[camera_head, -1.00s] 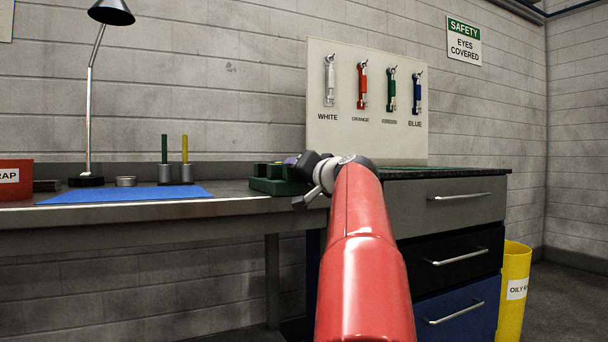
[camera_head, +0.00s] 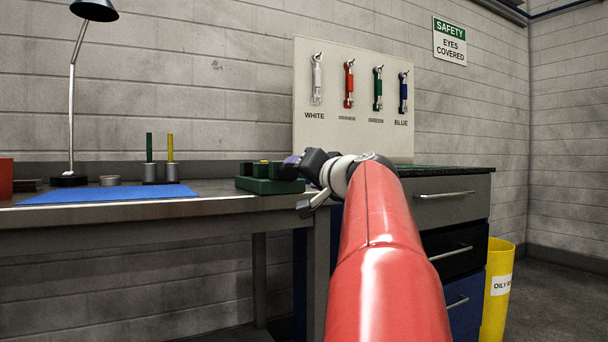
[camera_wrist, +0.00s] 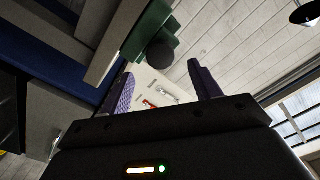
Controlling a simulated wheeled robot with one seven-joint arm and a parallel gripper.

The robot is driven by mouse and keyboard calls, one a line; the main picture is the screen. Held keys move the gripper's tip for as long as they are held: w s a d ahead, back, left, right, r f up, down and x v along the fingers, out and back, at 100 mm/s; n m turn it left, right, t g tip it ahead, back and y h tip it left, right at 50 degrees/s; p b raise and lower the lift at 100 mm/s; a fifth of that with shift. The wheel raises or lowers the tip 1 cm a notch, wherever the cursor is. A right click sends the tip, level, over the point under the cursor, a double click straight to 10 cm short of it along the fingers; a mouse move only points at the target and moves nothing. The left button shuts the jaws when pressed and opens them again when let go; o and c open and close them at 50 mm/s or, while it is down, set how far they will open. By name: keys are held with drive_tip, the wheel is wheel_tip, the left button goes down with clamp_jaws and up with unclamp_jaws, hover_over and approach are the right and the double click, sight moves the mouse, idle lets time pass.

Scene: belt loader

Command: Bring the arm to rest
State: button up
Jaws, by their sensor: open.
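My red arm (camera_head: 385,245) reaches up from the bottom of the head view toward the right end of the bench. My gripper (camera_head: 293,167) is at its far end, in front of the right edge of the green block holder, as seen from the head. In the wrist view my gripper (camera_wrist: 160,88) shows two purple fingers spread wide apart, with nothing between them. The tool board shows far off between the fingers. I cannot tell from the head view how close the gripper is to the holder.
The green holder (camera_head: 262,186) stands on the bench (camera_head: 150,208) beside a blue mat (camera_head: 110,194). A drawer cabinet (camera_head: 455,205) and a yellow bin (camera_head: 497,290) stand at right. A board (camera_head: 335,130) with several hanging tools is behind. A lamp (camera_head: 72,100) stands at left.

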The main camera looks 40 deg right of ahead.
drive_tip(key=s+a+f+n+g+y, duration=0.2)
drive_tip(key=a+f+n+g+y, duration=0.1)
drive_tip(key=a+f, duration=0.75)
drive_tip(key=s+a+f+n+g+y, duration=0.2)
drive_tip(key=a+f+g, duration=0.1)
drive_tip(key=a+f, duration=0.8)
drive_tip(key=s+a+f+n+g+h+p, duration=0.1)
drive_tip(key=s+a+f+n+g, duration=0.3)
drive_tip(key=s+f, duration=0.5)
drive_tip(key=s+a+f+n+g, duration=0.1)
drive_tip(key=s+a+f+g, duration=0.1)
drive_tip(key=s+a+f, duration=0.65)
wheel_tip(320, 180, up, 11)
drive_tip(key=w+d+p, duration=0.2)
drive_tip(key=p, duration=1)
